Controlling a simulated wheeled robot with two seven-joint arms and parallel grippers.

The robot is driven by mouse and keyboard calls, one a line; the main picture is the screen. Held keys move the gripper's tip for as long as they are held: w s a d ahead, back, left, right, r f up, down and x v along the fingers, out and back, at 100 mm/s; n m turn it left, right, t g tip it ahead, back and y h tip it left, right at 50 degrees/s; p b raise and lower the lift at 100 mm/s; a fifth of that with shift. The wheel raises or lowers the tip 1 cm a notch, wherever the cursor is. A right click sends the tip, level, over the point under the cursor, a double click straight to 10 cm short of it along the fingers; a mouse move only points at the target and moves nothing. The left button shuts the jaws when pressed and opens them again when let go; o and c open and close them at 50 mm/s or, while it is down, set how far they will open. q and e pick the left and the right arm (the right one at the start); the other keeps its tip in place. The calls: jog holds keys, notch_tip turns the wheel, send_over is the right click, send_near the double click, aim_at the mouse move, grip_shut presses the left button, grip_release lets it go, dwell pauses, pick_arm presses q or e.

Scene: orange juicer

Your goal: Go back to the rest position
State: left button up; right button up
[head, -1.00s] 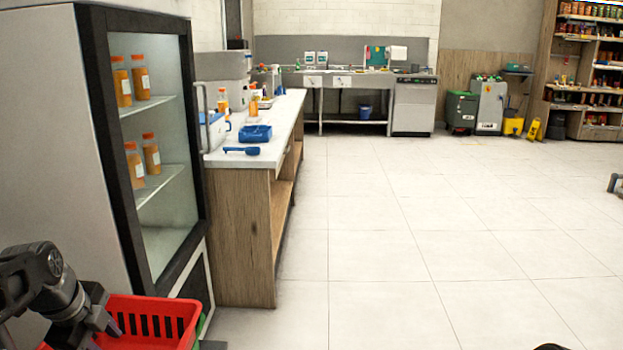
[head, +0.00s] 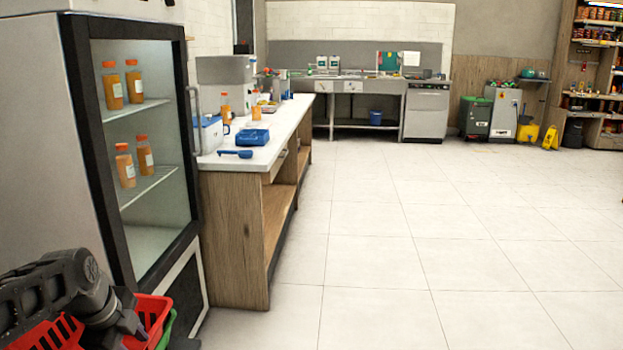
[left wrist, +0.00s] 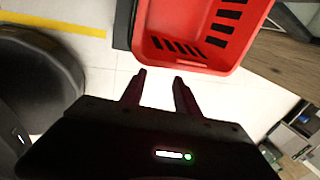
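My left arm comes in at the lower left of the head view, in front of a red basket (head: 152,315); its fingers are not visible there. In the left wrist view my left gripper (left wrist: 161,76) has its two fingers apart with only bare floor between them. The red basket (left wrist: 190,50) lies just beyond the fingertips there, apart from them, and looks empty where its inside shows. My right gripper is not in view.
A glass-door fridge (head: 150,240) with several orange juice bottles stands at left. Beside it a wooden counter (head: 235,240) holds a blue tray (head: 252,138), a blue scoop (head: 235,154) and bottles. The tiled floor (head: 420,250) to the right is clear.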

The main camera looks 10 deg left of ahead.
pick_arm(q)
jog(key=d+f+n+g+h, duration=0.1)
jog(key=d+f+n, duration=0.3)
jog(key=d+f, duration=0.65)
jog(key=d+f+n+h, duration=0.2)
jog(key=d+f+n, duration=0.35)
jog(key=f, duration=0.85)
jog(key=s+d+f+n+g+h, duration=0.1)
jog(key=s+d+f+n, duration=0.3)
jog(key=s+d+f, duration=0.5)
jog(key=s+d+f+n+g, duration=0.1)
jog(key=s+d+f+n, duration=0.5)
jog(key=s, duration=0.5)
notch_tip(320, 180, up, 24)
jog(key=d+p, duration=0.2)
jog(key=p, duration=2.1)
jog(key=shift+s+f, duration=0.2)
jog(key=shift+m, duration=0.25)
jog(key=shift+a, duration=0.1)
